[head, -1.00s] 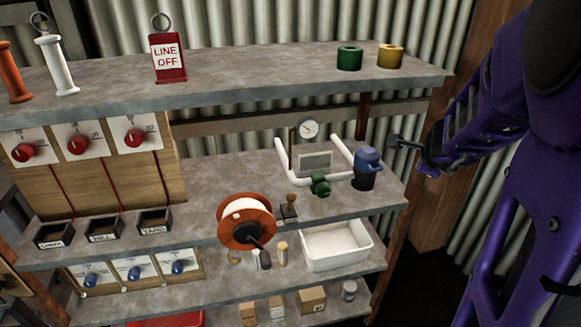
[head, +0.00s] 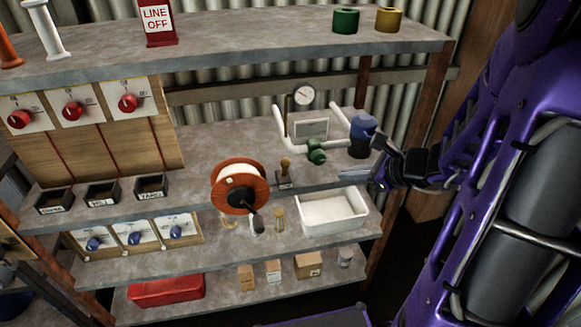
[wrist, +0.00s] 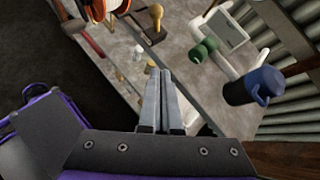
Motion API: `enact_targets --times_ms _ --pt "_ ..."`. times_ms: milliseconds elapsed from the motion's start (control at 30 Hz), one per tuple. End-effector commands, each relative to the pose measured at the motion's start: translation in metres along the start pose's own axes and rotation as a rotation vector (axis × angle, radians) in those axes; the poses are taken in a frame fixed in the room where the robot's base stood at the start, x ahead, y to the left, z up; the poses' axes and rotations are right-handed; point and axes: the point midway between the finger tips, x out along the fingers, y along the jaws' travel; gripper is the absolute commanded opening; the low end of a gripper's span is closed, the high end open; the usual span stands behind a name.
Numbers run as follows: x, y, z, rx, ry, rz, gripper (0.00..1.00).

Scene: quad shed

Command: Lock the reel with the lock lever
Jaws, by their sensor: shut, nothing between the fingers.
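The orange reel (head: 240,185) with a white winding is at the front edge of the middle shelf, left of my gripper. A dark handle sticks out from its lower front. The reel also shows in part at the top left of the wrist view (wrist: 92,12). A small stand with a brown knob (head: 285,173) is just right of the reel; it shows in the wrist view too (wrist: 155,22). I cannot tell whether it is the lock lever. My gripper (head: 345,182) is shut and empty, in front of the shelf's right part, apart from the reel. In the wrist view the fingers (wrist: 162,75) are together.
White pipes with a green valve (head: 316,151) and a blue-topped flask (head: 362,137) stand behind my gripper. A white tray (head: 333,222) is on the shelf below. A red LINE OFF sign (head: 158,22) stands on the top shelf. The air before the shelves is free.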

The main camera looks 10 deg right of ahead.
Motion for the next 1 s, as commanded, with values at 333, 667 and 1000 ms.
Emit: enact_targets --times_ms 333,667,1000 --pt "-0.005 0.009 0.005 0.048 -0.076 0.024 0.0" --pt "-0.001 0.009 0.005 0.047 -0.075 0.024 0.0" --pt "0.057 0.011 0.008 0.048 -0.076 0.027 0.0"
